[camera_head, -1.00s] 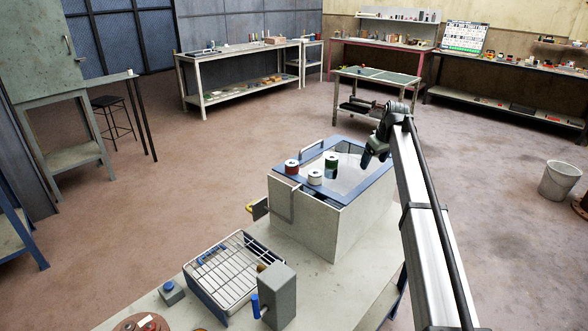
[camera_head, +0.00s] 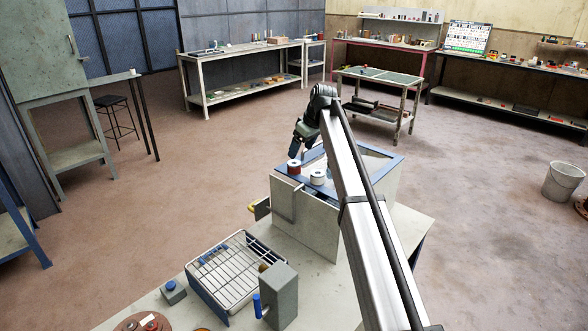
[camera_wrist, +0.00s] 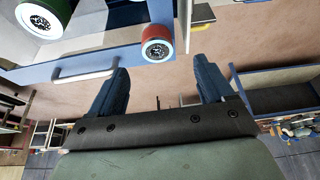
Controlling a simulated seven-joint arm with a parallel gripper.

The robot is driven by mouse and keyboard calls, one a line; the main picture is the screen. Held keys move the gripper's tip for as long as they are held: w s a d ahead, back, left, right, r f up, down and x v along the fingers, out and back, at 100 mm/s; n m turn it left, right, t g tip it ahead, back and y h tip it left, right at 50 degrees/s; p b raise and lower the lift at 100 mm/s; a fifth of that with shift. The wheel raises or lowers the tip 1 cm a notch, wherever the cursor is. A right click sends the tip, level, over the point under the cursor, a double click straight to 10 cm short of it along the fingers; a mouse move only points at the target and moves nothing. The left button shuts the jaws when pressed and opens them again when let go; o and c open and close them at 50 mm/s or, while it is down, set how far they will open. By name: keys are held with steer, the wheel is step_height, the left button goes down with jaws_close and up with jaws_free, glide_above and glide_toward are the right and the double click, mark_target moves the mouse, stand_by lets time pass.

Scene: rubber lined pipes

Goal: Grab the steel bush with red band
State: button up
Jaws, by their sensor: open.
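The steel bush with the red band (camera_head: 294,168) stands on the blue rim at the left corner of the box in the head view. In the wrist view the red-banded bush (camera_wrist: 157,46) shows its pale round end, just beyond and roughly between my fingertips. My gripper (camera_head: 294,152) is beside and above it in the head view. In the wrist view my gripper (camera_wrist: 161,72) is open with nothing between its dark blue fingers. Any gap in height to the bush cannot be judged.
A green-banded bush (camera_wrist: 45,17) shows at the wrist view's upper left. The box (camera_head: 307,220) has a metal handle (camera_wrist: 85,76). A wire rack (camera_head: 235,265) and grey block (camera_head: 280,292) stand nearer.

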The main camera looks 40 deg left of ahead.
mark_target(294, 163)
steer(key=x, duration=0.9)
steer(key=shift+w+a, duration=0.2)
steer(key=shift+w, duration=0.1)
steer(key=shift+r, duration=0.1)
steer(key=c, duration=1.4)
